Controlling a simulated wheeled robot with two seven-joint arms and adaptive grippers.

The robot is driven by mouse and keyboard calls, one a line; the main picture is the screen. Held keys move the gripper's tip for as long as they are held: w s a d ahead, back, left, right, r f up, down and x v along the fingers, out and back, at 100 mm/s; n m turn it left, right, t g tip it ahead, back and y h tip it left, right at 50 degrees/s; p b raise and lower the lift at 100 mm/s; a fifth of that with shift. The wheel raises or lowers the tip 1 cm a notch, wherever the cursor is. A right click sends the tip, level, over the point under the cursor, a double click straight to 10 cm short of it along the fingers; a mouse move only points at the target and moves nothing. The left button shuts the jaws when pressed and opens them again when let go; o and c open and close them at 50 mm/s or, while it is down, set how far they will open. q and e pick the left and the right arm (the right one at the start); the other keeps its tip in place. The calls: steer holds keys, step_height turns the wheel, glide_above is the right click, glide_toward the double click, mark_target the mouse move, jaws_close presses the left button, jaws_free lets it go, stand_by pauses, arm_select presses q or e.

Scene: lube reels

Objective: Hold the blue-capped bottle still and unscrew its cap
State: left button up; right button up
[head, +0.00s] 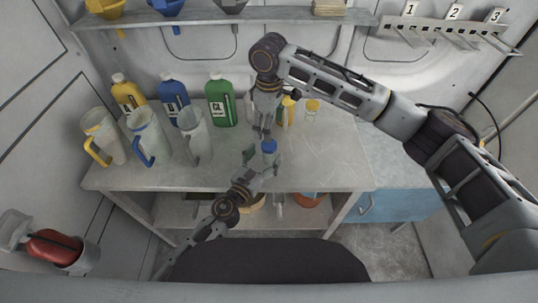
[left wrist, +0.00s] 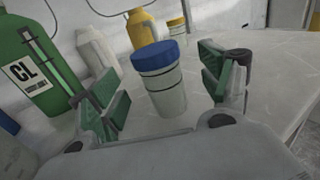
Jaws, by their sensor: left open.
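The blue-capped bottle stands upright on the table, with its blue cap (head: 269,146) on top. In the left wrist view its cap (left wrist: 158,56) and pale, translucent body (left wrist: 168,95) show between the fingers. My left gripper (head: 262,160) is open around the bottle, with gaps between the green pads and its sides. My right gripper (head: 264,130) points down from above, just behind and above the cap in the head view. It looks apart from the cap, and its finger gap is too small to judge.
Several jugs (head: 194,135) stand at the table's left, before yellow, blue and green bottles (head: 221,102). Behind the right gripper are yellow-topped containers (head: 311,108). A shelf (head: 215,18) and a numbered rack (head: 450,35) are above. The table (head: 335,170) is clear to the right.

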mark_target(266, 154)
arm_select(q)
steer(key=shift+x, duration=1.85)
steer(key=c, duration=1.4)
steer(key=o, duration=1.4)
steer(key=shift+s+a, duration=0.1)
steer(key=shift+s, duration=0.1)
steer(key=shift+v, duration=5.8)
steer(key=shift+f, duration=0.1)
